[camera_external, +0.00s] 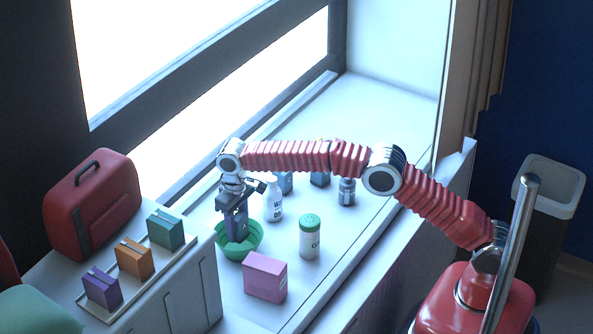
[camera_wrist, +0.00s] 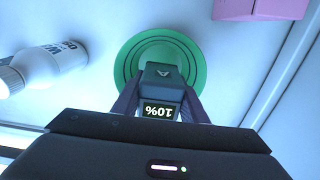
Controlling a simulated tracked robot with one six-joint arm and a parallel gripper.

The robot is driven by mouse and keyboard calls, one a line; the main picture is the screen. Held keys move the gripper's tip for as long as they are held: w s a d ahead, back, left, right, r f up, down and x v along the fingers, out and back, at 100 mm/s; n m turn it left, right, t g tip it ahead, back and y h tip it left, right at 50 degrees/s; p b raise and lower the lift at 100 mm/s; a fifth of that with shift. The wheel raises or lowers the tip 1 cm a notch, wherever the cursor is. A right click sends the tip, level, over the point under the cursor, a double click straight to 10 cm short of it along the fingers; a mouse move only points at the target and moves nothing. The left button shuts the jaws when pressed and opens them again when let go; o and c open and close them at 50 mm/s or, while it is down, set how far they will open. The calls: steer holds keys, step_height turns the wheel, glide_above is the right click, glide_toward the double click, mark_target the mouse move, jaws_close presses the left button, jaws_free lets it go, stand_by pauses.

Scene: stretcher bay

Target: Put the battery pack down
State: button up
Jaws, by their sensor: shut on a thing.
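The battery pack (camera_wrist: 162,78) is a dark block with a lit display reading 10%. My gripper (camera_wrist: 160,104) is shut on it, one finger on each side. In the outside view the pack (camera_external: 237,228) hangs upright below my gripper (camera_external: 236,212), over the green bowl (camera_external: 256,250). The bowl also shows in the wrist view (camera_wrist: 128,62), its round rim behind the pack. The pack's lower end appears to be inside the bowl's outline; I cannot tell whether it touches the bottom.
A white bottle (camera_external: 273,202) stands close behind the bowl. A green-capped canister (camera_external: 310,238) and a pink box (camera_external: 265,277) stand to its right and front. Dark blue boxes (camera_external: 320,178) and a small jar (camera_external: 346,191) are farther back. A tray (camera_external: 96,309) of coloured blocks lies left.

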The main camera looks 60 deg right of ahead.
mark_target(238, 239)
steer(key=shift+f, duration=0.55)
steer(key=shift+f, duration=1.85)
steer(key=shift+f, duration=0.1)
steer(key=o, duration=1.1)
steer(key=shift+o, duration=0.2)
